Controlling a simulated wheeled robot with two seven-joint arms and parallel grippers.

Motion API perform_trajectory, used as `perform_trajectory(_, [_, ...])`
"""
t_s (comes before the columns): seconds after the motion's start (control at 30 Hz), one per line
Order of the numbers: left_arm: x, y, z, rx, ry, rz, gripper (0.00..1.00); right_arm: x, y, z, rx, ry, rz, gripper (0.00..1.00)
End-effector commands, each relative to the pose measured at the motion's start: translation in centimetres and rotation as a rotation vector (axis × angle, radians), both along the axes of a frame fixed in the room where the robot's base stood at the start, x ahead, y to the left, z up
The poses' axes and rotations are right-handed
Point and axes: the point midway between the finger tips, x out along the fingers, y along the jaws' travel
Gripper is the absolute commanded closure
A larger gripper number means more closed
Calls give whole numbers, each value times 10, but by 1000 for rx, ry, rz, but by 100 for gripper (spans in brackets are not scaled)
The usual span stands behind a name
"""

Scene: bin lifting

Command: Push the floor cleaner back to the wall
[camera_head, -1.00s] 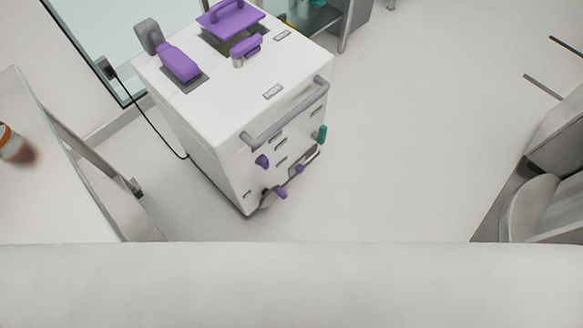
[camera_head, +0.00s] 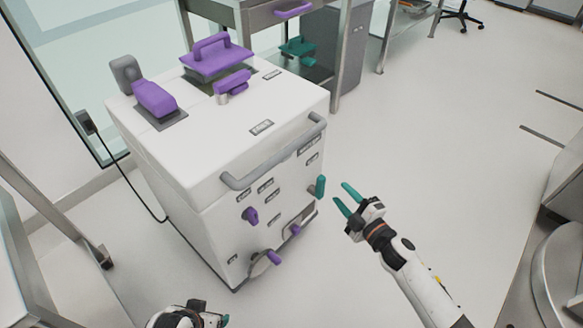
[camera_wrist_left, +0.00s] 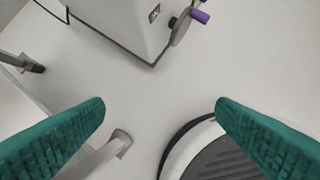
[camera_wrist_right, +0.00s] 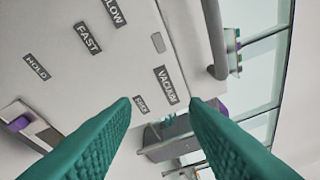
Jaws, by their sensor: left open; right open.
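The floor cleaner (camera_head: 165,170) is a white boxy machine with purple knobs, a purple-handled lid on top and a grey bar handle (camera_head: 275,153) along its front top edge. My right gripper (camera_head: 341,196) is open and empty, with teal fingers pointing towards the cleaner's front right corner, apart from the handle. The right wrist view shows the labelled front panel (camera_wrist_right: 95,60) close beyond its fingers. My left gripper (camera_head: 222,321) is only partly in the head view at the bottom edge. In the left wrist view it is open and empty (camera_wrist_left: 160,105), facing the floor near the cleaner's lower corner.
A metal table (camera_head: 333,60) stands behind the cleaner, near the glass wall (camera_head: 90,45). A black cord (camera_head: 135,185) runs from a wall socket box to the cleaner's side. A bench (camera_head: 15,265) is at the left.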

Motion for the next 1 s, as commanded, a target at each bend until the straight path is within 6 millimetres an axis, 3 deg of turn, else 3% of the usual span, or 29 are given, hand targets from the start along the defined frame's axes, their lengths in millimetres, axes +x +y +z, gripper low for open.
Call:
perform_trajectory(0.2, [-5, 1, 46, -9, -71, 3, 20, -2, 40, 61, -142, -326, 186, 59])
perform_trajectory(0.3, [-9, 2, 61, -11, -85, 4, 20, -7, 49, 77, -176, -399, 225, 59])
perform_trajectory(0.57, [-9, 2, 72, -14, -100, 4, 20, 2, 66, 91, -191, -435, 243, 59])
perform_trajectory(1.0, [13, -6, 78, -41, -225, -6, 20, 60, 123, 105, -190, -431, 242, 59])
